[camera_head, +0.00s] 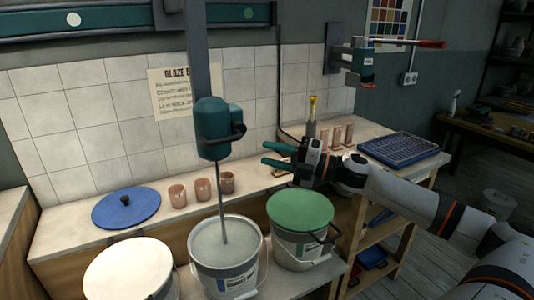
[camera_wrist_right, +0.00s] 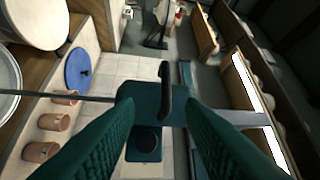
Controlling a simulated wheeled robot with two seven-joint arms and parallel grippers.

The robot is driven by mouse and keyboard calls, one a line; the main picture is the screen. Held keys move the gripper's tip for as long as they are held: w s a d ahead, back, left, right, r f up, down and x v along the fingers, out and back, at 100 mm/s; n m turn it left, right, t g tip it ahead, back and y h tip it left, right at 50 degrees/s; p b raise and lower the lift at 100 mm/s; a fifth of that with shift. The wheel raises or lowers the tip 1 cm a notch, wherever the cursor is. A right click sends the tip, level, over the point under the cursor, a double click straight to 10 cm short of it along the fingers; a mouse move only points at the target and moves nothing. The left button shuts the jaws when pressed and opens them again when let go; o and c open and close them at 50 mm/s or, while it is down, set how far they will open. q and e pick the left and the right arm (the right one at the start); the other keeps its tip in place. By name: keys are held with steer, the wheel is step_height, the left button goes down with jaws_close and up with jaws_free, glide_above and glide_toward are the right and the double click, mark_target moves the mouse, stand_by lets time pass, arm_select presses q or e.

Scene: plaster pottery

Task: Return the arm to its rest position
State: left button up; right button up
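My right arm (camera_head: 400,195) comes in from the right edge in the head view and reaches left over the counter. My right gripper (camera_head: 264,154) points left, its two teal fingers apart with nothing between them. It is above the bucket with the green lid (camera_head: 300,210) and right of the teal mixer (camera_head: 212,128), apart from it. In the right wrist view the open fingers (camera_wrist_right: 160,112) frame the mixer body (camera_wrist_right: 150,100) beyond them. My left gripper is in neither view.
An open bucket (camera_head: 252,264) stands under the mixer, its shaft reaching inside. A white-topped bucket (camera_head: 125,272) is at left. A blue lid (camera_head: 125,208) and clay cups (camera_head: 202,188) sit on the shelf. A blue rack (camera_head: 398,149) and a wall-mounted device (camera_head: 366,62) are at right.

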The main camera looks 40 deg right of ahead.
step_height(320, 180, down, 15)
steer(key=s+m+t+h, duration=0.1)
steer(key=s+m+h, duration=0.1)
steer(key=m+h, duration=0.8)
steer(key=s+a+f+m+g+h, duration=0.1)
steer(key=s+a+f+m+g, duration=0.1)
steer(key=s+a+f+m, duration=0.3)
steer(key=s+f+m+g+h, duration=0.2)
steer(key=f+m+g, duration=0.1)
steer(key=f, duration=0.5)
steer(key=s+a+f+m+g+y, duration=0.25)
steer(key=s+a+g, duration=0.25)
steer(key=s+a, duration=0.4)
steer(key=s+a+f+m+g+y, duration=0.1)
steer(key=s+a+f+m+g, duration=0.25)
steer(key=s+a, duration=0.5)
step_height(320, 180, down, 26)
steer(key=a+g, duration=0.1)
steer(key=g, duration=0.1)
steer(key=s+d+f+p, duration=0.1)
steer(key=s+d+f, duration=0.1)
steer(key=s+f, duration=1.2)
steer(key=shift+s+d+f+n+g+h, duration=0.35)
steer(key=shift+s+f+g, duration=0.1)
steer(key=shift+s, duration=0.7)
